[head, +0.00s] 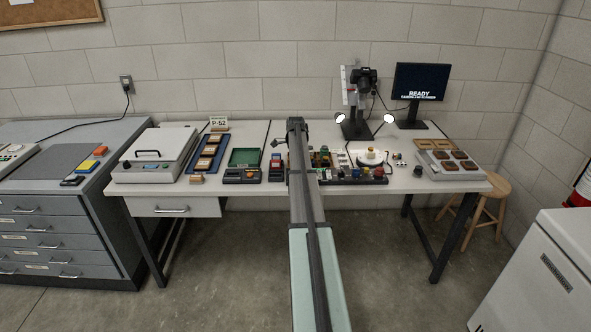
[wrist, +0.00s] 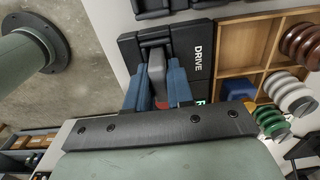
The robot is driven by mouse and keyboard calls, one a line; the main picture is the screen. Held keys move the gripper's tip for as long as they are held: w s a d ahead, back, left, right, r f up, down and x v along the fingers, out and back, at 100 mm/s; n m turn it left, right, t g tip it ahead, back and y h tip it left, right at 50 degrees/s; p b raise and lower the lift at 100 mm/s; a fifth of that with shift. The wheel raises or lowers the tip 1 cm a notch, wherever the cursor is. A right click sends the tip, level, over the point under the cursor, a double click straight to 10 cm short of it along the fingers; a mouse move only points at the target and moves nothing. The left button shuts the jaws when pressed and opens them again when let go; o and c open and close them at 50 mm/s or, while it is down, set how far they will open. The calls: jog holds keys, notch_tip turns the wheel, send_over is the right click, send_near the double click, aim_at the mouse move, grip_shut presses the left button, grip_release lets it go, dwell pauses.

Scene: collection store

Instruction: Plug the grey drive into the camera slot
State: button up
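The grey drive (wrist: 157,70) stands in a black holder marked DRIVE (wrist: 196,50) in the wrist view. The blue fingers of my gripper (wrist: 154,82) are on either side of it. They are very close to its sides, and I cannot tell whether they press on it. A little red shows low between the fingers. In the head view my arm hides the drive and most of my gripper. The camera (head: 366,80) is on a stand at the back right of the bench. Its slot cannot be made out.
A wooden tray (wrist: 240,63) with spools lies right of the holder in the wrist view. Left on the bench (head: 235,191) are a grey lidded box (head: 157,150) and trays.

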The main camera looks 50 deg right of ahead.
jog(key=shift+o, duration=0.7)
notch_tip(320, 180, up, 11)
dwell(1.1)
dwell(0.5)
